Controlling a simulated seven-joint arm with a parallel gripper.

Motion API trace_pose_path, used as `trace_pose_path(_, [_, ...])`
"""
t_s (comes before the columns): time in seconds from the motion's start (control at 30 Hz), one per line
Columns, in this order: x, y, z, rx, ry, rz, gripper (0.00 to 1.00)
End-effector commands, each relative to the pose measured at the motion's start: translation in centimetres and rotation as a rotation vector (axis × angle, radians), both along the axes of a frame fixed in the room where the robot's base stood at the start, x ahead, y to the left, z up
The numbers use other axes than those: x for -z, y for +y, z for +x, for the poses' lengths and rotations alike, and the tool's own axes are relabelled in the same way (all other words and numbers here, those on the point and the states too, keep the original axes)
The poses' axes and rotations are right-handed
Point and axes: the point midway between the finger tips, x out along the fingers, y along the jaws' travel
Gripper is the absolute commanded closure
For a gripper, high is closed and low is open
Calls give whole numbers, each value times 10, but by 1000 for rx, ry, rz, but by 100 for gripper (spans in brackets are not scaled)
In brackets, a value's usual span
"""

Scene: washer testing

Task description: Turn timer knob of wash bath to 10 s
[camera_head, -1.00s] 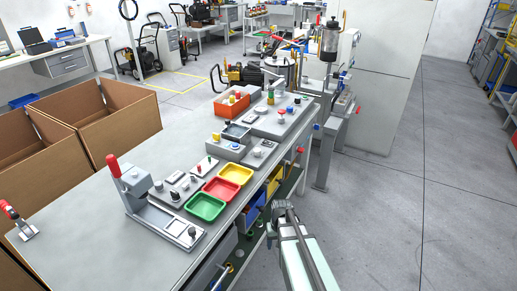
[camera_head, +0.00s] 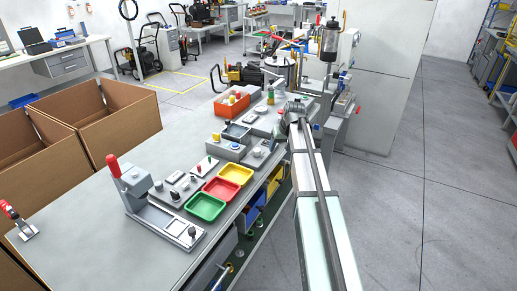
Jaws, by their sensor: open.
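A grey unit with a dark open basin (camera_head: 237,131), which looks like the wash bath, stands on the workbench in the middle of the picture. A small pale knob (camera_head: 257,152) sits on the grey box at its front right; it looks like the timer knob, but its markings are too small to read. My gripper (camera_head: 277,134) is open and empty, above the bench's right side. It is to the right of and a little above the knob in the picture, apart from it. My arm and gripper hide part of the larger grey panel behind.
Green (camera_head: 206,206), red (camera_head: 220,189) and yellow (camera_head: 236,174) trays lie in front of the unit. A red-handled press (camera_head: 126,177) stands at the front left. An orange bin (camera_head: 231,104) is behind the basin. The floor to the right is clear.

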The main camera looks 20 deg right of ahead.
Motion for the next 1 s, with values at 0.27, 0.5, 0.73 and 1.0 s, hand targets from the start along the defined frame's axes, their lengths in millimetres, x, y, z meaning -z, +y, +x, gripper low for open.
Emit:
trace_pose_path(0.27, [-79,1,51,-240,-51,-9,39])
trace_pose_path(0.5, [-82,15,60,-567,-44,-8,39])
trace_pose_path(0.73, [-81,26,47,-893,-66,-42,39])
trace_pose_path(1.0, [-79,27,45,-1044,-89,-85,39])
